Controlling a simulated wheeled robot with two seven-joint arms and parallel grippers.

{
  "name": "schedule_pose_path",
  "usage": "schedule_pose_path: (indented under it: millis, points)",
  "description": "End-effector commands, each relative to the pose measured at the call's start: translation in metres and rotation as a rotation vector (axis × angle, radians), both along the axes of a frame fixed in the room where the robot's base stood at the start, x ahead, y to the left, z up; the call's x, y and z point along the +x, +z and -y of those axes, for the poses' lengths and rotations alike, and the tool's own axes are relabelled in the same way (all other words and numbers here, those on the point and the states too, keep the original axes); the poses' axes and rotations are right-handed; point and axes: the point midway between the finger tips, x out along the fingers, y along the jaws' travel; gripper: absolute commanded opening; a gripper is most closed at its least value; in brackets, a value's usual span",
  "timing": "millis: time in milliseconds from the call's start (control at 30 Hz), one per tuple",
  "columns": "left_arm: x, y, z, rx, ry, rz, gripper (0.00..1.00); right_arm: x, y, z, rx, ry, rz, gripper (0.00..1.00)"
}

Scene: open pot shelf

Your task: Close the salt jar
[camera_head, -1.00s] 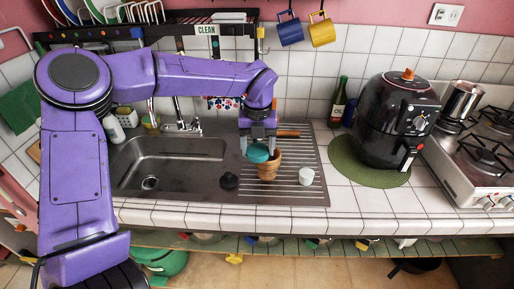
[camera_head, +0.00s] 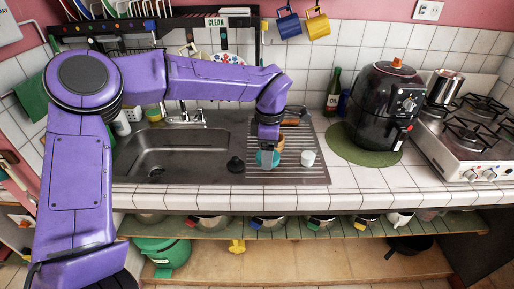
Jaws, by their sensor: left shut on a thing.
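My left gripper (camera_head: 267,150) is over the ribbed drainboard, pointing down. It is shut on a teal lid (camera_head: 264,159), which shows low at its fingertips, near the drainboard surface. The brown jar body is not clearly seen. A brown thing (camera_head: 291,121) shows behind and to the right of the gripper; I cannot tell whether it is the jar or a wooden handle. My right gripper is not in view.
A white cup (camera_head: 308,158) stands right of the gripper. A black plug (camera_head: 236,165) lies to the left, beside the sink basin (camera_head: 180,150). A black air fryer (camera_head: 380,110) stands on a green mat (camera_head: 350,152) farther right. Mugs hang above.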

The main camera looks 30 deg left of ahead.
Motion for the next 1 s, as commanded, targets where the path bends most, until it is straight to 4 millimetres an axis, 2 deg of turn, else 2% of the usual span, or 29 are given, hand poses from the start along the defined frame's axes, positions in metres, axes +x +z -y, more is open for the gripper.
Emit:
schedule_pose_path:
  millis: [100,267,367,533,600,733,833,1000]
  points:
    - [0.001,-0.016,0.024,0.007,-0.381,-0.006,0.40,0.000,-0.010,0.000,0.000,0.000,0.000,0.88]
    - [-0.002,-0.039,0.062,0.011,-0.904,-0.015,0.40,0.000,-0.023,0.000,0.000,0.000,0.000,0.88]
    - [-0.007,-0.060,0.090,0.013,-1.231,-0.020,0.40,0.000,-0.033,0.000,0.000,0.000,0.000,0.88]
    - [-0.026,-0.109,0.147,0.008,-1.741,-0.025,0.40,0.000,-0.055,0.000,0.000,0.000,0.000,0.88]
    - [-0.035,-0.125,0.163,0.006,-1.861,-0.022,0.40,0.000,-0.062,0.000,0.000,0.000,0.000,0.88]
    - [-0.047,-0.147,0.184,0.005,-1.972,-0.016,0.40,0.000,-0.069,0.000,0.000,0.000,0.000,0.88]
    - [-0.053,-0.155,0.192,0.002,-2.005,-0.013,0.40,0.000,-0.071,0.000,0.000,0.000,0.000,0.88]
    - [-0.054,-0.154,0.193,0.002,-2.010,-0.011,0.40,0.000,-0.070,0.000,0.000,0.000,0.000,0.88]
